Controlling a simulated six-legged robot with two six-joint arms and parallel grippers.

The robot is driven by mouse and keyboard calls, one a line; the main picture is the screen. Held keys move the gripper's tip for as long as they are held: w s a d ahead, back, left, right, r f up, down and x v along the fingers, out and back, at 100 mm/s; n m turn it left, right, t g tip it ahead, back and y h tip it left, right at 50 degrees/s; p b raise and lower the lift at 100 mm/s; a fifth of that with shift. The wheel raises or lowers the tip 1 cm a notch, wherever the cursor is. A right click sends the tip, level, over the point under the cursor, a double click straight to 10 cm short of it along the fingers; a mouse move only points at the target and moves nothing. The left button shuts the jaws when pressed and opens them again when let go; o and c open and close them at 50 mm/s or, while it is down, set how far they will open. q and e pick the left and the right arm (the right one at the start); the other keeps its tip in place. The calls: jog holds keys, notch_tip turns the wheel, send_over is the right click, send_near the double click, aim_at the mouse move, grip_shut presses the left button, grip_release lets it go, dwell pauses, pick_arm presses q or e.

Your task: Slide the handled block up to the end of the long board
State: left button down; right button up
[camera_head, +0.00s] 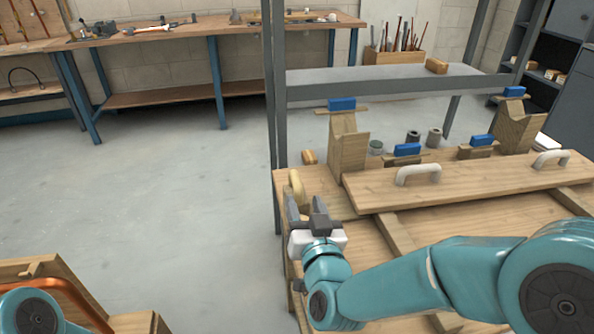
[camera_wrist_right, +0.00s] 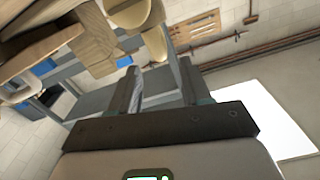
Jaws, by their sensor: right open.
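The long board (camera_head: 470,183) is pale wood with two white handles and lies along the workbench at the right in the head view. A small tan rounded piece (camera_head: 296,186), which may be the handled block's handle, stands at the bench's left edge, just beyond my right gripper (camera_head: 306,204). In the right wrist view, a wooden piece with a pale rounded part (camera_wrist_right: 130,14) shows at the upper left, beyond the fingers. My right gripper (camera_wrist_right: 157,82) is open, with nothing between its fingers. My left arm shows at the lower left, but its gripper is outside the frame.
Wooden cradles with blue tops (camera_head: 348,142) and grey cylinders (camera_head: 434,137) stand behind the board. A grey metal frame (camera_head: 274,100) rises at the bench's left side. A wooden crate (camera_head: 85,300) is at the lower left. Open floor lies left of the bench.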

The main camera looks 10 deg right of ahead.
aim_at(298, 186)
jog(key=w, duration=0.9)
jog(key=shift+w, duration=0.4)
jog(key=shift+d, duration=0.1)
grip_shut()
